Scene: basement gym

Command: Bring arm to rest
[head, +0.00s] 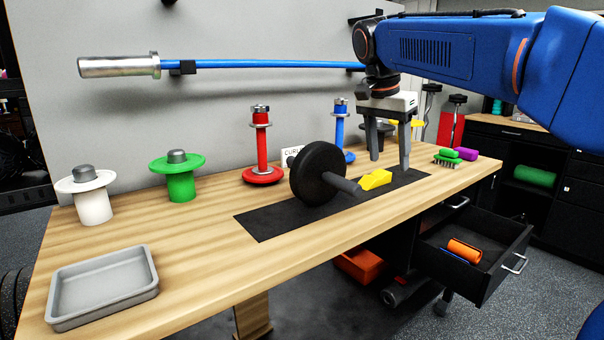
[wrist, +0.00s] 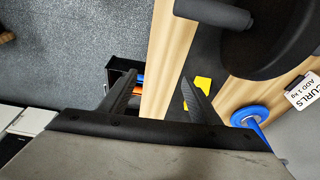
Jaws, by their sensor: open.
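My blue arm (head: 430,52) reaches in from the right in the head view. My gripper (head: 390,160) points down above the right part of the wooden bench (head: 195,235), with its two dark fingers spread and nothing between them. In the wrist view my gripper (wrist: 160,98) is also open and empty. A dumbbell (head: 318,172) with a black plate lies on the black mat (head: 262,226), left of the gripper. A yellow wedge (head: 375,180) sits against its handle. The dumbbell's plate (wrist: 270,45) also shows in the wrist view.
A grey tray (head: 102,286) stands at the bench's front left. White (head: 93,205), green (head: 181,183), red (head: 262,150) and blue (head: 340,128) posts stand along the back. Green and purple items (head: 456,155) lie right of the gripper. An open drawer (head: 480,260) juts out below, holding an orange roll (head: 465,250).

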